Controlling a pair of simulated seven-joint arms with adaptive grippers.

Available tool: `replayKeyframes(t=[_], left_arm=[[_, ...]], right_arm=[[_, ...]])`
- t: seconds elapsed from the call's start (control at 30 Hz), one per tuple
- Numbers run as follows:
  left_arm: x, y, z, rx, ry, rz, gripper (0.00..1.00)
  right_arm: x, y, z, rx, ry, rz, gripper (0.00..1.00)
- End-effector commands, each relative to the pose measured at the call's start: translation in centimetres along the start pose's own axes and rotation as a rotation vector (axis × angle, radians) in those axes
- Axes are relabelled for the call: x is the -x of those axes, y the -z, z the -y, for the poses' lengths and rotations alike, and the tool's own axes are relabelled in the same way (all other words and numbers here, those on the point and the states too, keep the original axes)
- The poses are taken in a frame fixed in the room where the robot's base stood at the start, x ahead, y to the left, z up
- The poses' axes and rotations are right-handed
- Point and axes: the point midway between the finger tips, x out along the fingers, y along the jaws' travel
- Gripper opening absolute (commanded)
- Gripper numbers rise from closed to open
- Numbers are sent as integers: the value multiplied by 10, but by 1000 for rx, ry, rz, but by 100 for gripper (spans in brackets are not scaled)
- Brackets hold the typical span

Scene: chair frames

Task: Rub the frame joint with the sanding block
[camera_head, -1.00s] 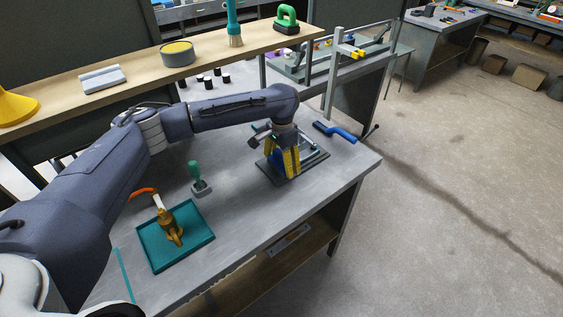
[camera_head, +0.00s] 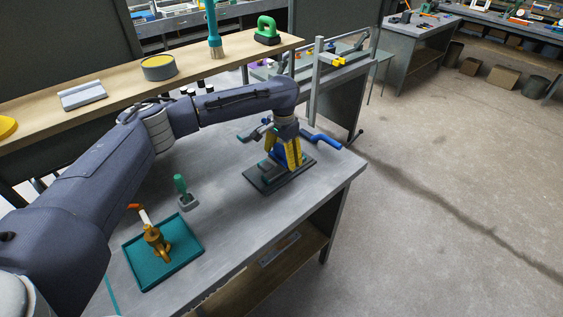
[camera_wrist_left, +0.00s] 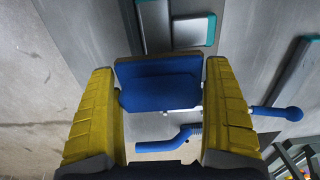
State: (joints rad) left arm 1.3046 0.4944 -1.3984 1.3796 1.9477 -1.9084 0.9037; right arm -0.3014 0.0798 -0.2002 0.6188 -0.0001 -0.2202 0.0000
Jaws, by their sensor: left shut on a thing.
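My left gripper (camera_head: 290,155) has yellow fingers and reaches over the bench from the left. It is shut on the blue sanding block (camera_wrist_left: 160,92), which sits between its fingers in the left wrist view. The grey frame pieces (camera_wrist_left: 152,25) with teal edges lie just ahead of the block in that view. In the head view the frame (camera_head: 284,178) rests on a dark base, below and beside the gripper. The joint is partly hidden by the fingers, and I cannot tell whether the block touches it. My right gripper is not in view.
A blue-handled tool (camera_head: 326,142) lies beyond the gripper, near the bench's right edge. A teal tray (camera_head: 185,262) holds an amber item (camera_head: 157,243). A green-handled tool (camera_head: 181,186) stands behind the tray. A wooden shelf (camera_head: 115,95) runs behind my arm. The bench front is clear.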

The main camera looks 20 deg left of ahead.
Motion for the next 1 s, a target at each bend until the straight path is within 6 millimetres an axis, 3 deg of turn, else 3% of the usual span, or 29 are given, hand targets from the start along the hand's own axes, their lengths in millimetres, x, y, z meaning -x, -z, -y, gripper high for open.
replayKeyframes(t=[0.5,1.0], left_arm=[[47,8,-7,-16,2,-2,48],[51,9,-8,-16,0,-1,48]], right_arm=[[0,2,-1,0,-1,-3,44],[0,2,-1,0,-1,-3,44]])
